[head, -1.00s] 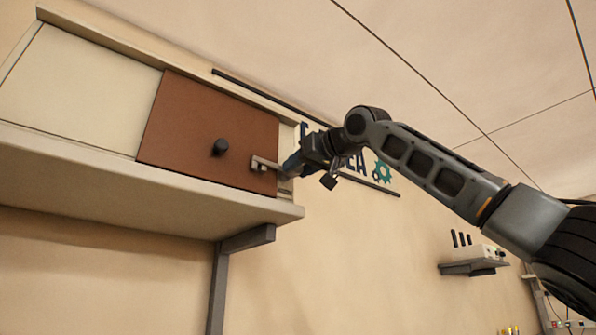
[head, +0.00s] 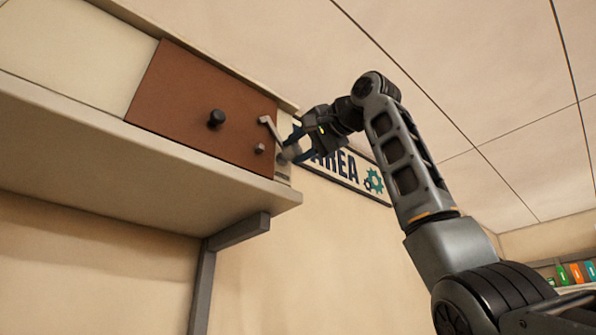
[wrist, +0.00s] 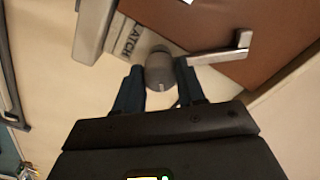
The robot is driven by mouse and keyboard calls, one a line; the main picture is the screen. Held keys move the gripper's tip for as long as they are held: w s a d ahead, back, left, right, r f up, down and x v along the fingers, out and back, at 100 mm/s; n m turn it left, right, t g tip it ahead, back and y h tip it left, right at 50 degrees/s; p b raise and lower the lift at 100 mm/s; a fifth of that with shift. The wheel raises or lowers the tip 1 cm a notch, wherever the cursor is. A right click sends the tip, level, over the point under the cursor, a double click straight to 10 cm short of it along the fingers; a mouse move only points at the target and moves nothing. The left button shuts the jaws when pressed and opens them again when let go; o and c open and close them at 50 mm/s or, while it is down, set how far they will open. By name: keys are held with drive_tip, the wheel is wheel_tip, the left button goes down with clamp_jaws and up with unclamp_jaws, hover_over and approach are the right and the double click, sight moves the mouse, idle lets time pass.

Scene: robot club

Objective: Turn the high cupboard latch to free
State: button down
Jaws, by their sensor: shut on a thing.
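The cupboard latch is a light grey bar (head: 273,132) at the right edge of a brown door (head: 190,100). It slants from its pivot up and left, and its bent tip still appears over the door. A small grey stud (head: 259,148) shows on the door below the tip. My gripper (head: 293,152) is at the pivot end. The bar (wrist: 218,56) runs right from there. A plate reading "LATCH" (wrist: 130,40) is beside the knob.
A black round door knob (head: 216,118) sticks out from the brown door. A thick shelf (head: 120,155) runs below the cupboard, on a grey bracket (head: 238,232). A wall sign (head: 345,170) is behind my gripper. The wall below is clear.

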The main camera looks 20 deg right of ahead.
drive_tip(key=m, duration=0.4)
drive_tip(key=shift+m, duration=0.3)
drive_tip(key=shift+m+p, duration=0.55)
drive_tip(key=shift+m, duration=1.15)
drive_tip(key=c, duration=0.7)
unclamp_jaws()
drive_tip(key=shift+o, duration=0.2)
drive_tip(key=b+v, duration=0.2)
drive_tip(key=v, duration=0.5)
drive_tip(key=shift+s+d, duration=0.15)
drive_tip(key=shift+s, duration=0.15)
